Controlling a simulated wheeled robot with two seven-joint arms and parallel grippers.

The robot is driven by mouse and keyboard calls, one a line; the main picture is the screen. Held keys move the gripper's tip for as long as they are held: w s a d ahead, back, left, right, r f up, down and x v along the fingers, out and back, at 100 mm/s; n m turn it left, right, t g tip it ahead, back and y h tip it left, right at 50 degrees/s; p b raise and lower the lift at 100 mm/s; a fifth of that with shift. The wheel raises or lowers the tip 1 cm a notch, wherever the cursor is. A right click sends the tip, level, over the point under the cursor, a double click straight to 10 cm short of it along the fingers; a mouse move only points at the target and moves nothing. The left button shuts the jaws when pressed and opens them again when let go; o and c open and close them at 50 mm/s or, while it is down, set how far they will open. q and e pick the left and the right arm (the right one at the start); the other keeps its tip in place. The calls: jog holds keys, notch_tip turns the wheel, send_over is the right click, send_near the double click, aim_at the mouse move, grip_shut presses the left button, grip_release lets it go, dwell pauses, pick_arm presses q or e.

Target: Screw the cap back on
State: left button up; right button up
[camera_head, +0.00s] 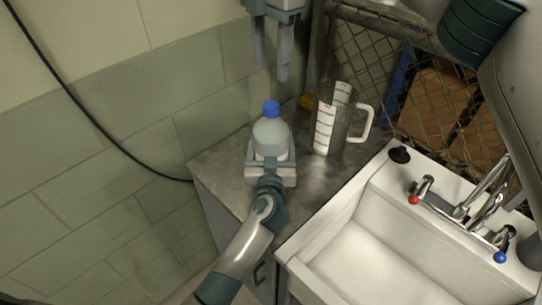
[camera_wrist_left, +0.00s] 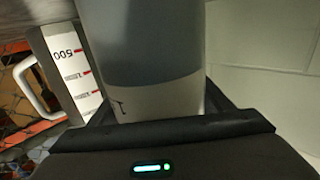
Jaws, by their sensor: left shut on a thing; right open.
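A translucent bottle (camera_head: 271,136) stands upright on the metal counter, with a blue cap (camera_head: 271,108) sitting at its top. How tightly the cap sits cannot be seen. My left gripper (camera_head: 270,165) is shut on the lower part of the bottle. In the left wrist view the bottle (camera_wrist_left: 150,60) fills the middle between the fingers (camera_wrist_left: 160,108), and the cap is out of that view. My right gripper (camera_head: 271,74) is open and empty at the top of the head view, above and apart from the cap.
A clear measuring jug (camera_head: 328,125) with a handle stands right of the bottle; it also shows in the left wrist view (camera_wrist_left: 70,70). A white sink (camera_head: 350,250) with taps is at the right. A tiled wall (camera_head: 110,120) lies left, and mesh fencing (camera_head: 365,60) stands behind.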

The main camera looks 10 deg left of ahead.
jog(key=shift+r, duration=0.95)
pick_arm(q)
jog(key=o, duration=2.1)
jog(key=shift+o, duration=0.2)
jog(key=s+d, duration=0.1)
jog(key=s, duration=0.7)
jog(key=s+d+b, duration=0.1)
jog(key=s+d, duration=0.1)
jog(key=s, duration=0.7)
jog(key=shift+d+b, duration=0.25)
jog(key=shift+b, duration=0.05)
pick_arm(e)
jog(key=shift+f, duration=0.8)
